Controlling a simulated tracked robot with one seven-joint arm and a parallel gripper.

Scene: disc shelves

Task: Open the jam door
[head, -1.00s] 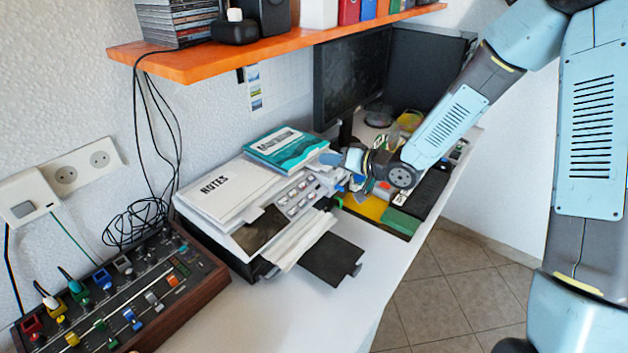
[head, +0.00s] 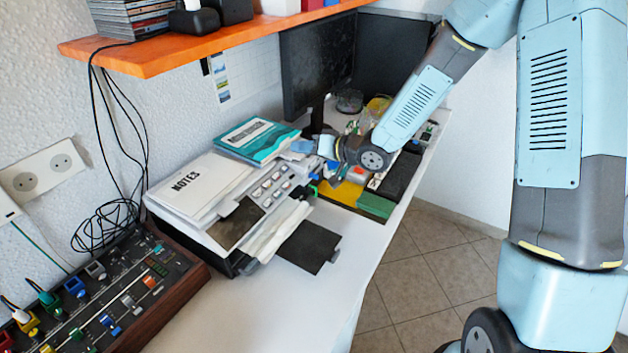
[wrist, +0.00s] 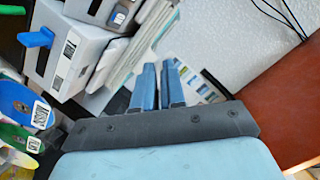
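A white and dark printer (head: 222,228) stands on the desk against the wall, with papers and a NOTES booklet on top. Its dark flap (head: 309,247) hangs out over the desk at the front. I cannot tell which panel is the jam door. A blue lever (wrist: 36,38) sticks out of a pale grey box (wrist: 62,50) at upper left in the wrist view; which unit this box is, I cannot tell. My gripper (head: 303,146) is above the desk at the printer's far right end. In the wrist view its two blue fingers (wrist: 158,85) are slightly apart and empty.
An orange shelf (head: 150,58) overhangs the printer. A mixer panel (head: 105,300) is at lower left. A monitor (head: 318,65) and coloured items crowd the desk's far end. The desk's front strip (head: 265,300) is clear. Discs (wrist: 14,100) show at left in the wrist view.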

